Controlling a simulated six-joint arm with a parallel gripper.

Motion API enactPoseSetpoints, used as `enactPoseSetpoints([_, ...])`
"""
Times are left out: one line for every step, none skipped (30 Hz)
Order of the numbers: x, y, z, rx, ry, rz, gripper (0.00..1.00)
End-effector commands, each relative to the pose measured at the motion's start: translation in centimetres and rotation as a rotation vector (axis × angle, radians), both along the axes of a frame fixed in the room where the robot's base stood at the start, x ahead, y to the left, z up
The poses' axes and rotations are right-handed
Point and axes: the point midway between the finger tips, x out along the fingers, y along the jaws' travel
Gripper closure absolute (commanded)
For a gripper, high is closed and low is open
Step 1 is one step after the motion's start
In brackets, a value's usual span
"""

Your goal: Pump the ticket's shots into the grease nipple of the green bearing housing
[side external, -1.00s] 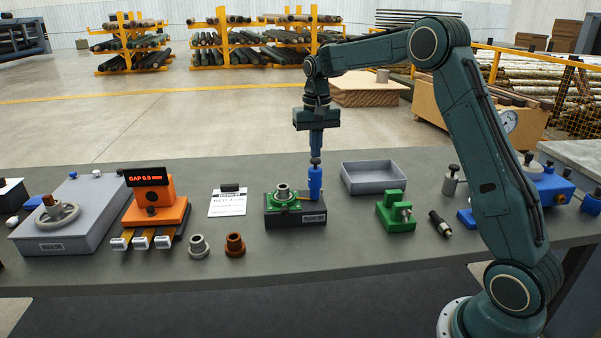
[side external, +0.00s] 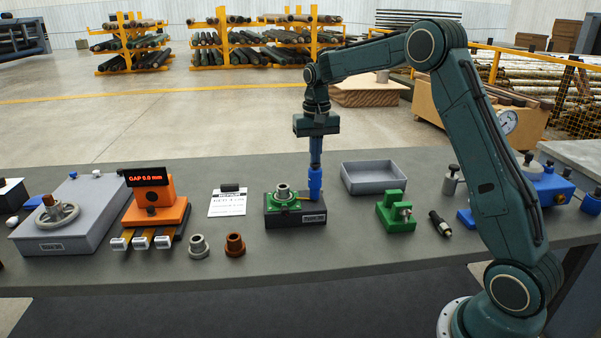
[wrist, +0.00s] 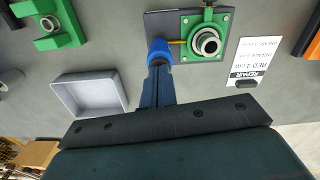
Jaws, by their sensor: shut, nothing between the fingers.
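The green bearing housing (side external: 274,204) with its grey ring sits on a dark block (side external: 291,217); it also shows in the wrist view (wrist: 190,52). A blue upright grease pump (side external: 315,189) stands at the block's right end, and a thin yellow piece joins it towards the housing. My gripper (side external: 316,165) is shut, with nothing between its fingers, and its tips are down at the pump's top. The pump's dark knob is hidden by them. In the wrist view the fingers cover part of the pump (wrist: 159,48). The white ticket (side external: 227,207) lies left of the housing; its small print is not clearly readable.
A grey tray (side external: 345,185) is behind right, a green fixture (side external: 396,222) and a dark tool (side external: 440,224) further right. Grey (side external: 199,246) and brown (side external: 235,246) bushings stand front left, by an orange gap-display unit (side external: 160,213).

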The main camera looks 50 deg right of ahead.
Motion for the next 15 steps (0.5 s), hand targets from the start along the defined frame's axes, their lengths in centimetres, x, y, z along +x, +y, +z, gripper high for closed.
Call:
enactPoseSetpoints([0.0,0.0,0.0,0.001,0.001,0.000,1.00])
enactPoseSetpoints([0.0,0.0,0.1,0.001,0.001,0.000,1.00])
enactPoseSetpoints([0.0,0.0,0.2,0.001,0.001,0.000,1.00])
enactPoseSetpoints([0.0,0.0,0.3,0.001,0.001,0.000,1.00])
enactPoseSetpoints([0.0,0.0,0.4,0.001,0.001,0.000,1.00])
enactPoseSetpoints([0.0,0.0,0.5,0.000,0.000,0.000,1.00])
enactPoseSetpoints([0.0,0.0,0.6,0.000,0.000,0.000,1.00])
enactPoseSetpoints([0.0,0.0,0.7,0.000,0.000,0.000,1.00])
enactPoseSetpoints([0.0,0.0,0.8,0.001,0.001,0.000,1.00])
enactPoseSetpoints([0.0,0.0,1.0,0.001,0.001,0.000,1.00])
enactPoseSetpoints([0.0,0.0,1.1,0.001,0.001,0.000,1.00])
enactPoseSetpoints([0.0,0.0,1.2,0.000,0.002,0.000,1.00])
enactPoseSetpoints([0.0,0.0,1.3,0.001,0.001,0.000,1.00])
enactPoseSetpoints([0.0,0.0,1.4,0.001,0.001,0.000,1.00])
enactPoseSetpoints([0.0,0.0,1.6,0.000,0.000,0.000,1.00])
